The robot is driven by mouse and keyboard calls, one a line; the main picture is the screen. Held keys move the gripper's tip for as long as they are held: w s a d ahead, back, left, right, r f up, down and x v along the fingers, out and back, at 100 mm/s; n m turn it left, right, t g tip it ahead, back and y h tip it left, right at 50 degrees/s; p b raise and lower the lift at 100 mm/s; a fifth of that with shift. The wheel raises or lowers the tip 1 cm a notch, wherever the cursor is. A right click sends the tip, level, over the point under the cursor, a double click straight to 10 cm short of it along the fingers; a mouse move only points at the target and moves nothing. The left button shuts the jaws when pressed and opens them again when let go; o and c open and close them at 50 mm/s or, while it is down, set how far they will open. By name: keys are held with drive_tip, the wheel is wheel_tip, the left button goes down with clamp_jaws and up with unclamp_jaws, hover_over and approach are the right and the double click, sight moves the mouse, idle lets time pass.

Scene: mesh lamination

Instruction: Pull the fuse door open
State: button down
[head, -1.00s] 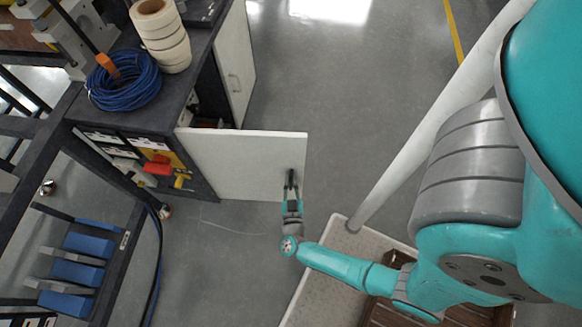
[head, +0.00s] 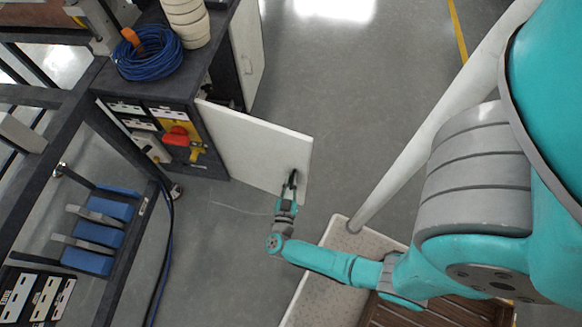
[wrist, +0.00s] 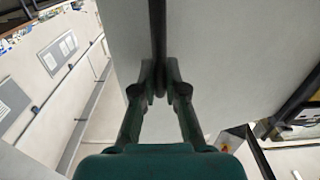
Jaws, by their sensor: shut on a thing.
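The fuse door is a plain white panel (head: 255,145) that stands swung out from the right end of the dark cabinet's front, leaving that front uncovered. My gripper (head: 291,183) is at the door's outer end, away from the cabinet. In the wrist view, my gripper's fingers (wrist: 160,88) are closed on a thin dark handle bar (wrist: 158,35) on the pale door face (wrist: 215,45). The exact contact at the fingertips is partly hidden.
The uncovered cabinet front shows a red switch (head: 176,136) and a yellow part (head: 197,152). Blue cable (head: 150,60) lies on the cabinet top. A dark rack with blue-padded parts (head: 100,232) stands at left. Grey floor (head: 370,90) is clear right of the door.

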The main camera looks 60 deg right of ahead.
drive_tip(key=shift+w+r, duration=0.15)
drive_tip(key=shift+w, duration=0.15)
drive_tip(key=c, duration=1.3)
unclamp_jaws()
drive_tip(key=shift+o, duration=0.5)
drive_tip(key=shift+s, duration=0.1)
drive_tip(key=shift+a, duration=0.1)
drive_tip(key=v, duration=1.1)
drive_tip(key=shift+s+a, duration=0.2)
drive_tip(key=shift+a, duration=0.15)
